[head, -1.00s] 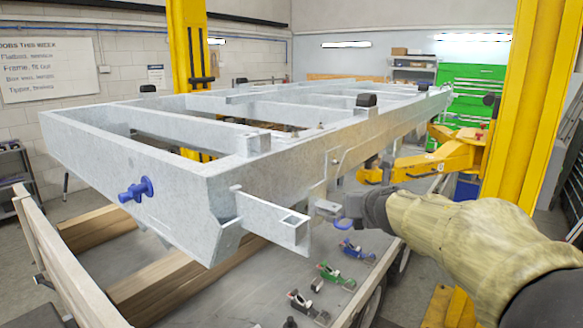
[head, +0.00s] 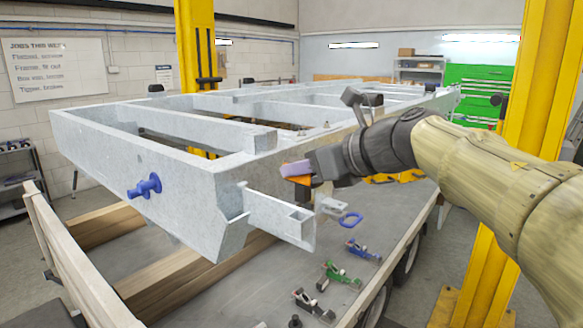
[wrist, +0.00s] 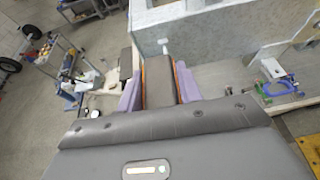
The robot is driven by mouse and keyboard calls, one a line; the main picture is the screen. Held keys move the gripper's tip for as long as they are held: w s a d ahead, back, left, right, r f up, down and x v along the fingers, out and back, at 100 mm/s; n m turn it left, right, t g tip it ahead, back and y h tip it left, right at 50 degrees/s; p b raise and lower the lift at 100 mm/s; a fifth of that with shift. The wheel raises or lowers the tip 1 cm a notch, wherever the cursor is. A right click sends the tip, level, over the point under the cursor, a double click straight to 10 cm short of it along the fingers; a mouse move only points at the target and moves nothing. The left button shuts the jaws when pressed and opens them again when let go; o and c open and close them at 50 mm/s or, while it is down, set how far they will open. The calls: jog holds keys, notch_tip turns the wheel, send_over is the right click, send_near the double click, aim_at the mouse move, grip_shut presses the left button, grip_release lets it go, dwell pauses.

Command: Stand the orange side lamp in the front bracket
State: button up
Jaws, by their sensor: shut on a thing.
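My gripper (head: 297,173), with purple fingers, is in front of the near side rail of the grey trailer frame (head: 200,198). It is shut on the orange side lamp (head: 301,181), which shows as a small orange piece below the fingers. In the wrist view, a dark grey block with orange edges (wrist: 159,82) sits between the fingers. An open-topped box-shaped bracket (head: 300,228) sticks out near the frame's front corner, below and apart from the lamp. A smaller bracket (head: 331,206) is beside it. I cannot tell which is the front bracket.
A blue ring (head: 350,219) is near the small bracket. Blue, green and dark clamps (head: 340,275) lie on the deck below. A blue fitting (head: 145,187) sticks out of the frame's front. A yellow lift post (head: 520,150) stands right. A cart (wrist: 65,70) shows in the wrist view.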

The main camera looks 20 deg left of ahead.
jog(key=shift+s+a+r+n+g, duration=0.3)
jog(key=shift+s+g, duration=0.1)
jog(key=shift+s, duration=0.25)
jog(key=shift+w+d, duration=0.1)
jog(key=shift+f, duration=0.1)
jog(key=shift+f+b, duration=0.6)
jog(key=shift+f, duration=0.35)
jog(key=shift+b, duration=0.3)
jog(key=shift+f, duration=0.1)
jog(key=shift+f+b, duration=0.3)
jog(key=shift+b, duration=0.1)
